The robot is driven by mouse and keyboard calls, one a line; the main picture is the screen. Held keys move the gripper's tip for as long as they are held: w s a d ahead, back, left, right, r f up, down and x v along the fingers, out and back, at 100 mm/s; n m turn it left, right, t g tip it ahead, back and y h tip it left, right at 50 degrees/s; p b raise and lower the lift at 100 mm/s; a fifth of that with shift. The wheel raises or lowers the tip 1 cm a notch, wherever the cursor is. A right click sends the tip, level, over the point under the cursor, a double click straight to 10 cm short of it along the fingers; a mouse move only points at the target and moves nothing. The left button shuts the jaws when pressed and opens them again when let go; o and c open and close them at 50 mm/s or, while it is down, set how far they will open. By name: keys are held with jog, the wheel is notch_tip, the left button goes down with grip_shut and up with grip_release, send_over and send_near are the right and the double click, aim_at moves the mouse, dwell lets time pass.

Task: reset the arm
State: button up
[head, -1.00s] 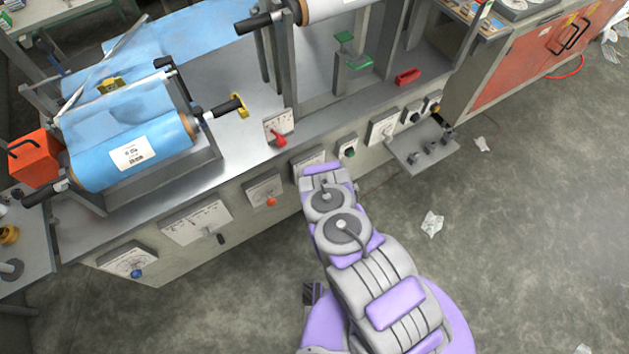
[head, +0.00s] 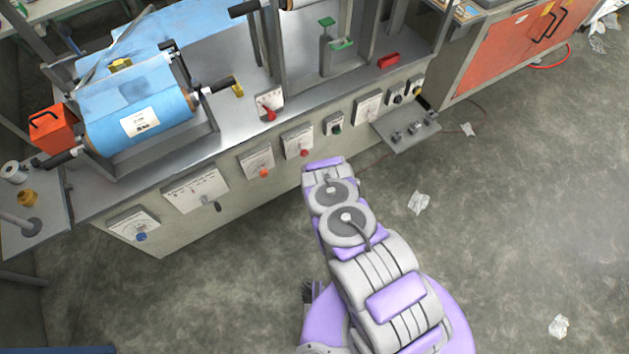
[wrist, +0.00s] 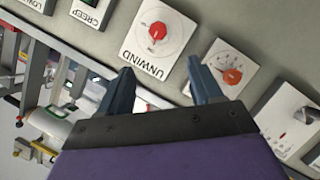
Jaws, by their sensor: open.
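My gripper (wrist: 162,88) shows in the wrist view with its two dark fingers apart and nothing between them. It is in front of the machine's control panel, near the UNWIND plate with its red knob (wrist: 157,31) and a dial with an orange knob (wrist: 232,76). In the head view my purple and grey arm reaches up toward the panel (head: 230,216). The fingers cannot be made out there. The red knob (head: 303,153) and the orange knob (head: 263,172) sit just beyond the arm's far end.
A blue film roll (head: 138,122) lies on the machine at left, beside an orange box (head: 50,128). A small shelf with controls (head: 408,135) juts out at right. An orange cabinet (head: 515,45) stands at upper right. The floor (head: 510,220) at right is mostly open, with crumpled paper (head: 418,203).

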jog(key=shift+a, duration=0.15)
jog(key=w+a+r+m+g+h, duration=0.1)
jog(key=w+a+r+m+g, duration=0.1)
jog(key=w+r, duration=0.4)
notch_tip(320, 180, up, 23)
jog(key=s+d+m+g+h, duration=0.1)
jog(key=d+m+g, duration=0.1)
jog(key=m+g, duration=0.25)
jog(key=s+d+r+m+g+h, duration=0.1)
jog(key=s+d+r+g, duration=0.15)
jog(key=s+r, duration=0.35)
jog(key=s+d+r+g, duration=0.1)
jog(key=s+d+r, duration=0.3)
jog(key=s+r, duration=0.2)
jog(key=s+d+r+m+g+h, duration=0.1)
jog(key=s+d+r+g, duration=0.15)
jog(key=s+r, duration=0.35)
jog(key=s+d+r+m+g, duration=0.1)
jog(key=s+d+r, duration=0.1)
jog(key=s, duration=0.6)
jog(key=s+d+r+m+g, duration=0.1)
jog(key=s+d+r, duration=0.1)
jog(key=s, duration=0.7)
jog(key=s+d+r+m+g, duration=0.1)
jog(key=s+d+r, duration=0.2)
jog(key=s, duration=0.5)
jog(key=shift+s+r+h, duration=0.15)
jog(key=shift+r+h, duration=0.25)
jog(key=shift+r, duration=0.3)
